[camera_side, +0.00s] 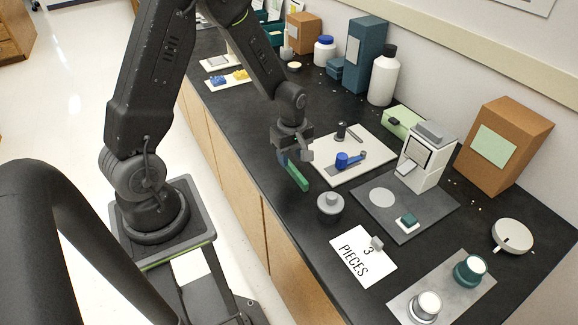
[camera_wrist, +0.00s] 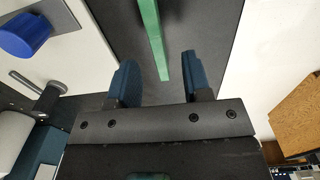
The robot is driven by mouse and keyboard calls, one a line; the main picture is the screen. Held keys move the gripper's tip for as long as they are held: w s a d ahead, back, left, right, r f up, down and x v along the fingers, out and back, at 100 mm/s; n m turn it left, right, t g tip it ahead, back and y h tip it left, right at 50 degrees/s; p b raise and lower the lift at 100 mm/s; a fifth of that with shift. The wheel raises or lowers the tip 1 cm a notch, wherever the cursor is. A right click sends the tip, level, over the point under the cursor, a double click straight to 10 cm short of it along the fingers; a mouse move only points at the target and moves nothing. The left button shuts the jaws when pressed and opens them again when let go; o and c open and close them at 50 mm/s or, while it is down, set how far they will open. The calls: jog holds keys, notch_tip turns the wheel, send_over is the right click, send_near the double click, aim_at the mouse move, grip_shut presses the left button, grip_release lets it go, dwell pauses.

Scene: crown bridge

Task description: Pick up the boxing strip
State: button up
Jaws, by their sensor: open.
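The boxing strip is a long, narrow green strip (camera_side: 297,177) at the front edge of the black counter in the side view. In the wrist view the strip (camera_wrist: 152,36) runs down from the top edge and its near end lies between my fingertips. My gripper (camera_side: 292,157) is right above and beside the strip's far end, pointing down. In the wrist view my gripper (camera_wrist: 159,64) has its two blue fingers apart, with gaps on both sides of the strip. I cannot tell how far above the strip the fingers are.
A grey lidded pot (camera_side: 331,207) stands close by in front. The counter's front edge is near.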

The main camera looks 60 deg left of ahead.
aim_at(293, 167)
notch_tip(293, 167, down, 5)
jog(key=shift+w+r, duration=0.1)
jog(key=shift+w, duration=0.05)
jog(key=shift+c, duration=0.3)
grip_shut()
